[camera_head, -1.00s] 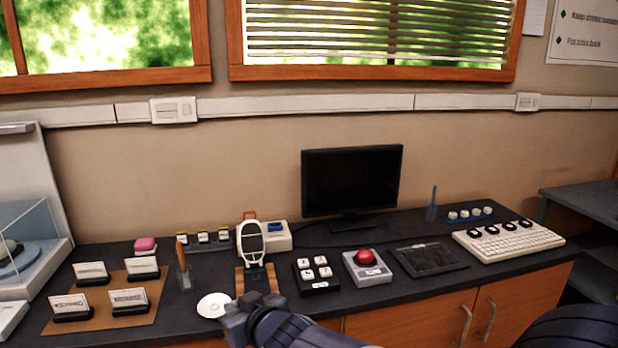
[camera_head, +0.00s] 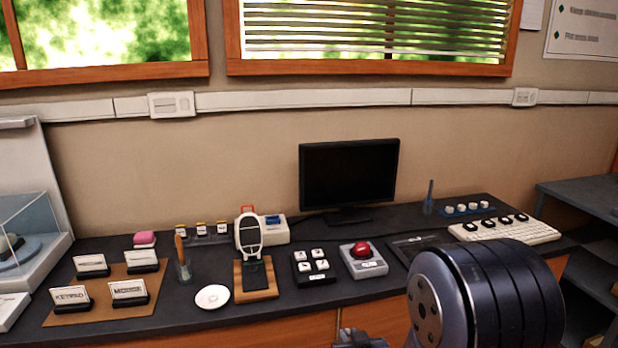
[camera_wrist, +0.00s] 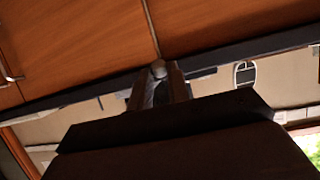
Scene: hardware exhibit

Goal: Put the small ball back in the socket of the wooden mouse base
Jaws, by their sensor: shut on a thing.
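The small ball (camera_wrist: 159,68) is a pale grey round thing between the fingertips of my gripper (camera_wrist: 158,82) in the wrist view. My gripper is shut on it. In the head view my gripper (camera_head: 360,338) is at the bottom edge, mostly cut off, in front of the counter and to the right of the base; the ball cannot be made out there. The wooden mouse base (camera_head: 240,284) lies on the counter near its front edge, with a dark piece on it. A white mouse-shaped shell (camera_head: 248,234) stands upright behind it. The socket is too small to make out.
A white round dish (camera_head: 212,297) lies left of the base. A black block with white keys (camera_head: 312,280) and a red-ball unit (camera_head: 378,268) stand to the right. Sign holders on a brown board (camera_head: 148,298) are at the left. The monitor (camera_head: 349,178) stands behind.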

